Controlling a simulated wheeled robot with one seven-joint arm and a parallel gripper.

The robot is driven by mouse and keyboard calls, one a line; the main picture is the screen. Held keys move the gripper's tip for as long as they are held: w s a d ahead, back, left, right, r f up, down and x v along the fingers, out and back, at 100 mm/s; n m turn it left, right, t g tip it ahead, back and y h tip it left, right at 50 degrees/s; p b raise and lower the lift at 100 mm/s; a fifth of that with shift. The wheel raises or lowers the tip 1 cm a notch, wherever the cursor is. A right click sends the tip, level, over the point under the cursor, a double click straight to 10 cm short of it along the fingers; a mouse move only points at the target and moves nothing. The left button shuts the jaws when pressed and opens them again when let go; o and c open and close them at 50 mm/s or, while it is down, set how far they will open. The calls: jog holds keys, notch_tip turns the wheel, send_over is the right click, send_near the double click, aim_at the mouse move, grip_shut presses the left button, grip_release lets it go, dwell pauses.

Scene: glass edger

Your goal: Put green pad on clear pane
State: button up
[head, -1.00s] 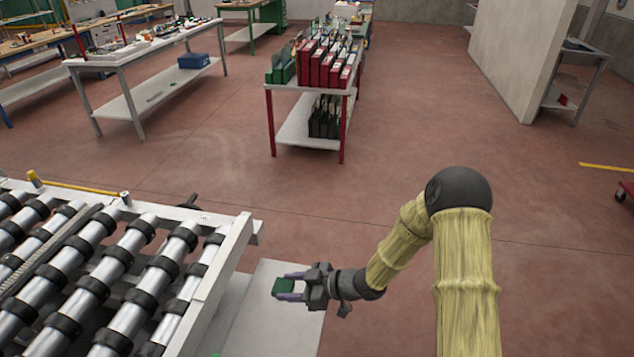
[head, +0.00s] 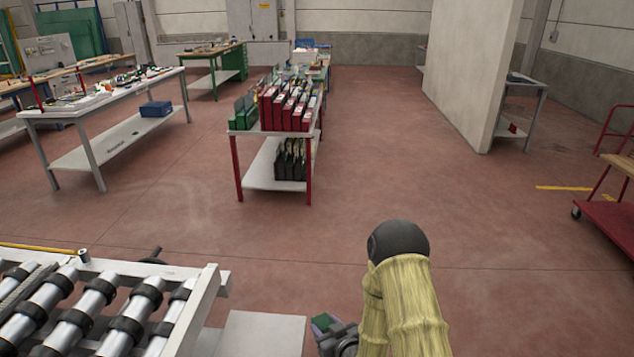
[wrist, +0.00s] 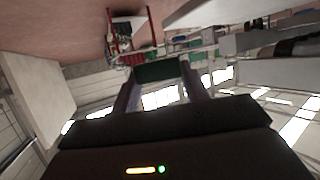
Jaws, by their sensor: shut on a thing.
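The green pad (head: 322,321) is between the fingers of my gripper (head: 318,330) at the bottom of the head view, partly cut off by the frame edge. In the wrist view my gripper (wrist: 160,82) is shut on the green pad (wrist: 158,71), which sits across the fingertips. The pad is held just off the right side of a light grey flat surface (head: 262,335). I cannot make out a clear pane in either view.
A roller conveyor (head: 112,315) with a white frame stands at the lower left. A red-legged rack (head: 268,184) with red and green boxes stands ahead. A white bench (head: 100,112) is at the left, and a partition wall (head: 470,75) at the right. The floor between is open.

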jog(key=d+f+m+t+h, duration=0.1)
jog(key=d+m+h, duration=0.4)
jog(key=d, duration=0.7)
jog(key=shift+s+d+h, duration=0.4)
jog(key=shift+h, duration=0.2)
jog(key=shift+f, duration=0.1)
jog(key=s+f, duration=0.4)
jog(key=f, duration=0.1)
jog(key=shift+s+f, duration=0.15)
jog(key=shift+f, duration=0.1)
